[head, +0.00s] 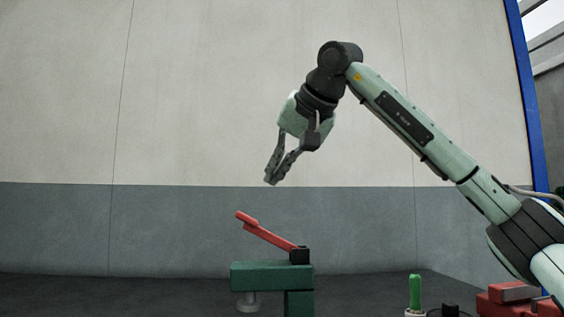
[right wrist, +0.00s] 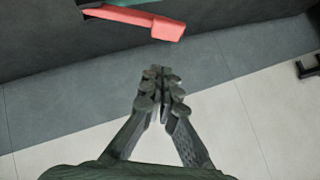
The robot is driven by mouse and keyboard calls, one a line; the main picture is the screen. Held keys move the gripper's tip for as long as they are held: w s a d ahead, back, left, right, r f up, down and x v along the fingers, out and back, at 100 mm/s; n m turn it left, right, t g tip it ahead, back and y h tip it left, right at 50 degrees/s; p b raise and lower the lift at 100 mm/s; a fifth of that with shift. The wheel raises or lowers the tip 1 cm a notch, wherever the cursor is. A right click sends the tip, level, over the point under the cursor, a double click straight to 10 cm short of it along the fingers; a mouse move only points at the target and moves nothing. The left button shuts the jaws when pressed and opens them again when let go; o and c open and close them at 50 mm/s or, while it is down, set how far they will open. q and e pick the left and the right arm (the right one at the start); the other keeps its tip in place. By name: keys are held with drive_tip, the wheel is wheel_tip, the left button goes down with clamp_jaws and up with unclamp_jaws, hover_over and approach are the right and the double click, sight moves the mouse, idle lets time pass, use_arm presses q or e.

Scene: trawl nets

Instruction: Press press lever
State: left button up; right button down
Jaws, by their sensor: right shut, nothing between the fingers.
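The press lever (head: 267,236) is a red bar on a green press (head: 270,275). In the head view it slopes up to the left from a dark pivot block on top of the press, its free end raised. My right gripper (head: 271,181) is above the lever's free end, apart from it, with its fingers pointing down and to the left. In the right wrist view the gripper (right wrist: 160,90) is shut and empty, and the red lever (right wrist: 135,17) shows at the top, beyond the fingertips. My left gripper is not in view.
A small green cactus-like thing (head: 415,291) in a white pot stands at the lower right. Red boxes (head: 508,301) lie at the bottom right corner. A grey and white wall (head: 180,140) fills the background. The space between gripper and lever looks clear.

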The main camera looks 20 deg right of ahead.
sight(257, 222)
drive_tip(key=w+f, duration=0.1)
drive_tip(key=f, duration=0.1)
drive_tip(key=w+a+f, duration=0.1)
drive_tip(key=f, duration=0.1)
drive_tip(key=w+a+f, duration=0.1)
drive_tip(key=f, duration=0.1)
drive_tip(key=shift+w+a, duration=0.1)
drive_tip(key=shift+w, duration=0.3)
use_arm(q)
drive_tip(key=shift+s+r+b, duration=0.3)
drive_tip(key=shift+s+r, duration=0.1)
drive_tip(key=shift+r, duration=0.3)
use_arm(e)
drive_tip(key=shift+a+f, duration=0.1)
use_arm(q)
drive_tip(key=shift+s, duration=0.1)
